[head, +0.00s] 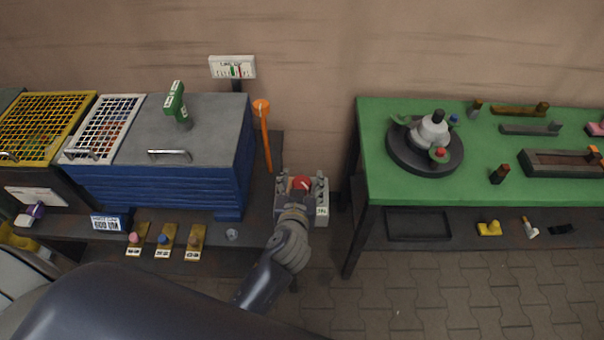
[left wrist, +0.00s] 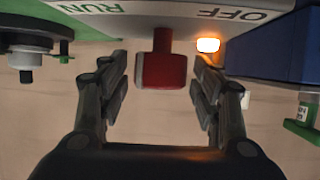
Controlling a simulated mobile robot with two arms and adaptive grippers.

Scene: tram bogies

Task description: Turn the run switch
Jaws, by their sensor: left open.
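The run switch is a red knob (head: 301,184) on a small grey box (head: 321,208) beside the blue cabinet in the head view. In the left wrist view the red knob (left wrist: 161,68) hangs below a pale panel (left wrist: 175,12) marked RUN at left and OFF at right. My left gripper (left wrist: 161,90) is open, with one finger on each side of the knob and a gap to both. In the head view my left gripper (head: 300,195) reaches the box from below and hides part of it. My right gripper is not in view.
A lit orange lamp (left wrist: 208,45) sits by OFF. The blue cabinet (head: 160,190) stands left of the box, with an orange-topped lever (head: 262,106) at its side. A green table (head: 390,187) with a round black turntable (head: 405,160) stands right. Open paved floor (head: 450,300) lies in front.

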